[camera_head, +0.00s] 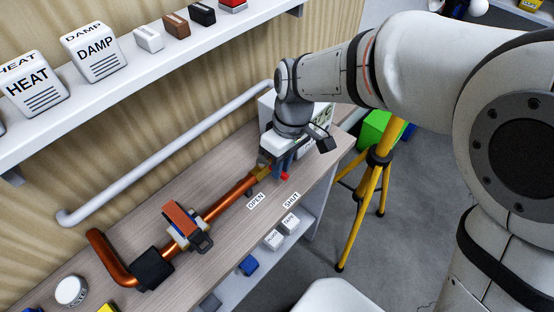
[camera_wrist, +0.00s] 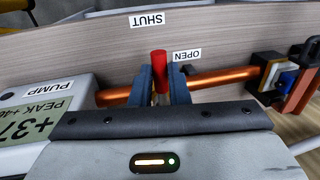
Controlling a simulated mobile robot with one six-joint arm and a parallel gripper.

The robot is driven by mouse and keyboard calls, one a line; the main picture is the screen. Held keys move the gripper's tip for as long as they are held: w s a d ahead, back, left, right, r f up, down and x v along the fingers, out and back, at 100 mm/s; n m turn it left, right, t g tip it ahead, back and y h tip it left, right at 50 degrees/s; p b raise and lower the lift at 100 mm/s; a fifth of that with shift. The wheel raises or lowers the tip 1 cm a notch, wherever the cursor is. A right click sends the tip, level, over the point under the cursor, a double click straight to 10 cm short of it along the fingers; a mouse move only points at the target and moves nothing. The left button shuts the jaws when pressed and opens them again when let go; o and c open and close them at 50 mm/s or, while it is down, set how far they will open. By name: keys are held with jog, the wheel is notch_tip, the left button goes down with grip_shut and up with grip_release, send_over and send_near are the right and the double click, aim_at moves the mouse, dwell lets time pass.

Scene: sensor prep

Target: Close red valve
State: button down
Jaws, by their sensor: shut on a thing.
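The red valve handle (camera_wrist: 159,62) shows in the wrist view between the blue fingers of my gripper (camera_wrist: 160,85), which is shut on it. The handle's red tip points toward the SHUT label (camera_wrist: 150,20), with the OPEN label (camera_wrist: 187,55) to its right. In the head view my gripper (camera_head: 280,168) is at the right end of the copper pipe (camera_head: 232,197), and only a bit of the red handle (camera_head: 284,177) shows beside the fingers. The OPEN label (camera_head: 256,201) and SHUT label (camera_head: 291,200) lie on the bench in front of the pipe. The valve body is mostly hidden.
A white PUMP box (camera_wrist: 50,105) with a display stands close to my gripper. An orange and blue clamp (camera_head: 186,228) sits on the pipe. A grey rail (camera_head: 165,155) runs along the wall under a shelf (camera_head: 110,95). A yellow tripod (camera_head: 365,205) stands right of the bench.

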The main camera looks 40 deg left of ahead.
jog(key=shift+w+a+r, duration=0.1)
jog(key=shift+w, duration=0.05)
jog(key=c, duration=1.4)
grip_release()
jog(key=shift+w+r, duration=0.25)
jog(key=shift+r, duration=1)
jog(key=shift+w+r, duration=0.2)
jog(key=shift+r, duration=1.05)
jog(key=shift+w+r, duration=0.25)
jog(key=shift+r, duration=1)
